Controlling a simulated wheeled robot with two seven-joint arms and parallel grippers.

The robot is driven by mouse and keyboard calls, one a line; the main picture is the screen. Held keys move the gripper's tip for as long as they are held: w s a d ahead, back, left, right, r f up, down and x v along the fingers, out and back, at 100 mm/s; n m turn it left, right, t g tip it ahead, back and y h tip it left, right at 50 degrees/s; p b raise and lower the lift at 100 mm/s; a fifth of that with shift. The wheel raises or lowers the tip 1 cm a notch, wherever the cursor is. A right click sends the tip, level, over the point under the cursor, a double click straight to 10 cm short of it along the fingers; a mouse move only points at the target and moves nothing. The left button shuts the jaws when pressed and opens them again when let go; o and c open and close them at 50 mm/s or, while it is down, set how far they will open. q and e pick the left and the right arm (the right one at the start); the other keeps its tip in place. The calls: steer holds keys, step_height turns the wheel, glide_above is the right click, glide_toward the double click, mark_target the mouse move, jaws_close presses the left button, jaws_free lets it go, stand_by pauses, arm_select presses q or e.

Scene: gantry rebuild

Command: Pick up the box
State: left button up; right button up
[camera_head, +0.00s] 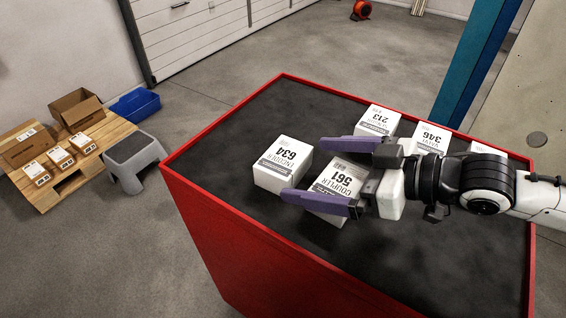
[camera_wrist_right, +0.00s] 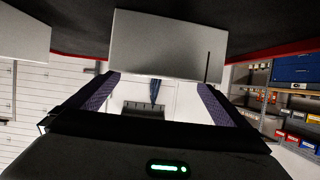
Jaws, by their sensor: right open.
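Several white printed boxes stand on a dark-topped red cabinet (camera_head: 225,143) in the head view. The box marked 561 (camera_head: 342,181) lies under and between the purple fingers of my right gripper (camera_head: 303,168), which is open. The fingers partly cover it, and I cannot tell whether they touch it. The box marked 634 (camera_head: 283,165) stands just left of the fingertips. The boxes marked 213 (camera_head: 378,120) and 346 (camera_head: 431,137) stand behind. In the wrist view a pale box face (camera_wrist_right: 168,45) shows between and above the open fingers. My left gripper is out of view.
Another white box (camera_head: 489,149) shows partly behind my right arm. The cabinet top is clear at the front and back left. On the floor at left are a wooden pallet (camera_head: 82,177) with cartons, a grey step stool (camera_head: 134,152) and a blue bin (camera_head: 135,106).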

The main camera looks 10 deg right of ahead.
mark_target(300, 165)
steer(key=shift+x, duration=1.15)
steer(key=shift+w+a+f, duration=0.1)
steer(key=shift+w+a, duration=0.2)
steer(key=shift+w, duration=0.15)
steer(key=p+x, duration=0.1)
steer(key=x, duration=0.3)
steer(key=shift+w, duration=0.25)
